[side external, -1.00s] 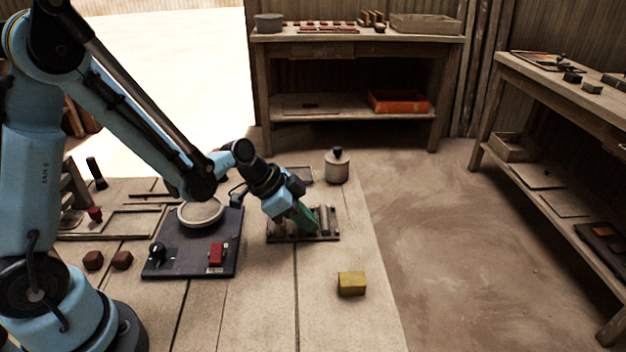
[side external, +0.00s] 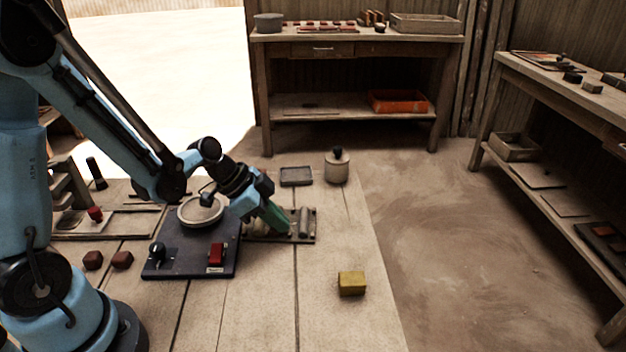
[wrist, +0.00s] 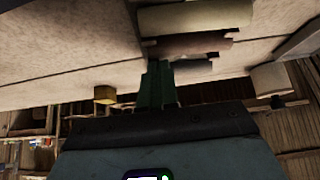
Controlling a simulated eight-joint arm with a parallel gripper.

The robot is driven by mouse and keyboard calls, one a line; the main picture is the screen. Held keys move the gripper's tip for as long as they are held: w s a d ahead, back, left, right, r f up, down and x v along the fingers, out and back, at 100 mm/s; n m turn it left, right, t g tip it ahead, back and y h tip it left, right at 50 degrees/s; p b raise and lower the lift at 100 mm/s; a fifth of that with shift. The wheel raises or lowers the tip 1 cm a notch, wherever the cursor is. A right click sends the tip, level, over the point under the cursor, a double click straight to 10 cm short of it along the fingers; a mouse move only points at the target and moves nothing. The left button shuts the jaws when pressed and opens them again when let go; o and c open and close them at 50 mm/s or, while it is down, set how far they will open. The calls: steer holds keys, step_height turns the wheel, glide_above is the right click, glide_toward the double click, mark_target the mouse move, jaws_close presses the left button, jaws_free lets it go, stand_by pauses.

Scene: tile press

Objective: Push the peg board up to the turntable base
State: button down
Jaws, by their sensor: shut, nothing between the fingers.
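The peg board (side external: 313,226) is a dark flat plate with thick upright-looking pegs (side external: 304,222), lying on the table right of the turntable base. The turntable base (side external: 190,254) is a dark slab bearing a pale round disc (side external: 200,210), a dark knob and a red block. The board's left edge is at or very close to the base's right edge; my arm partly hides the seam, so I cannot tell if they touch. My gripper (side external: 284,228) is shut and empty, tilted down among the pegs. In the wrist view, its green fingers (wrist: 158,84) are beside several pegs (wrist: 195,17).
A yellow block (side external: 352,283) stands at the front right, also in the wrist view (wrist: 105,94). A lidded pot (side external: 337,168) and a small grey tray (side external: 296,176) are at the back. Two dark red blocks (side external: 122,260) lie left. The table right of the board is clear.

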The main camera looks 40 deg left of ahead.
steer(key=shift+r, duration=0.5)
steer(key=shift+s+a, duration=0.15)
steer(key=shift+a, duration=0.05)
steer(key=s+a, duration=0.8)
steer(key=w+d, duration=0.1)
steer(key=w, duration=0.2)
steer(key=w+d+r+g, duration=0.1)
steer(key=w+d, duration=0.1)
steer(key=w, duration=0.1)
steer(key=w+d+r+g, duration=0.1)
steer(key=w, duration=0.2)
steer(key=shift+w+d+r+m+y, duration=0.2)
steer(key=shift+w+r+m+y, duration=0.05)
steer(key=shift+w+m+y, duration=0.15)
step_height(320, 180, up, 4)
steer(key=y, duration=0.1)
glide_above(325, 227)
steer(key=a, duration=0.1)
steer(key=shift+g, duration=0.3)
steer(key=x, duration=0.9)
steer(key=shift+s+d+f, duration=0.1)
steer(key=shift+d+f, duration=0.2)
steer(key=shift+d, duration=0.05)
steer(key=shift+s+a, duration=0.7)
steer(key=shift+a, duration=0.15)
steer(key=shift+s+a, duration=0.55)
steer(key=shift+a, duration=0.15)
